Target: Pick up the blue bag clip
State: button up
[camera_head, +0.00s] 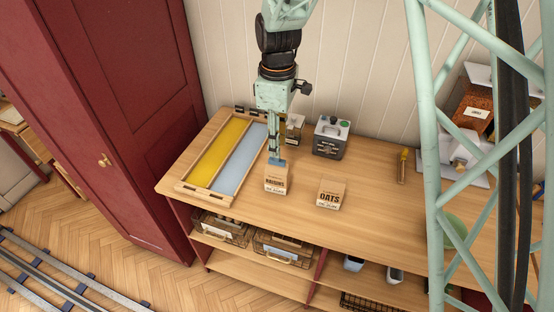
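The blue bag clip (277,162) shows as a small blue piece at the top edge of the raisins bag (275,181), which stands on the wooden counter. My gripper (274,155) points straight down, with its fingertips right at the clip. The fingers look close together and hide part of the clip. From this view I cannot tell whether they touch or grip it. An oats bag (330,195) stands to the right, with no blue clip visible on it.
A wooden tray (184,186) with yellow and pale blue panels lies left of the bags. A dark grey box (330,138) and a smaller jar-like item (292,127) stand behind. A slim yellow-topped tube (403,166) stands right. The front middle of the counter is clear.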

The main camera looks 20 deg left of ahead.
aim_at(277, 159)
jog(key=shift+f, duration=0.25)
jog(key=shift+a+f, duration=0.1)
jog(key=shift+f, duration=2.35)
jog(key=c, duration=0.7)
